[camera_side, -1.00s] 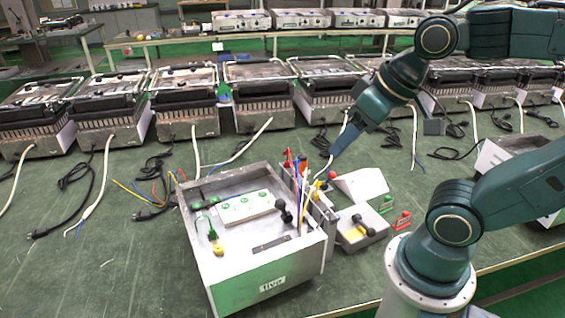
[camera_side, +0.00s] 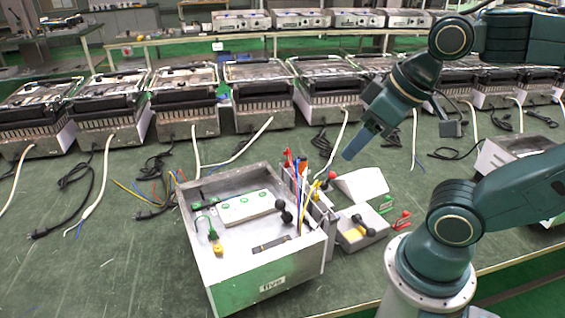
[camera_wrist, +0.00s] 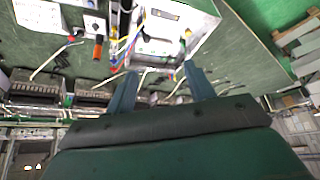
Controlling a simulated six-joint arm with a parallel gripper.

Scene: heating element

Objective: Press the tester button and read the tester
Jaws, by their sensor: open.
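The tester is probably the small grey box (camera_side: 362,229) with a yellow part and a dark knob, just right of the open metal housing (camera_side: 262,290); its button and reading cannot be made out. A white wedge-shaped block (camera_side: 362,184) stands behind it, with a red knob at its left. My gripper (camera_side: 350,156) is in the air behind and above the wedge, pointing down and left, touching nothing. In the wrist view its two blue fingers (camera_wrist: 158,78) are apart with nothing between them. The housing (camera_wrist: 205,22) is beyond them at the top.
Coloured wires (camera_side: 303,190) rise at the housing's right side. Red and green clips (camera_side: 402,220) lie right of the small box. A row of grills (camera_side: 185,100) with cords lines the back of the green bench (camera_side: 90,270).

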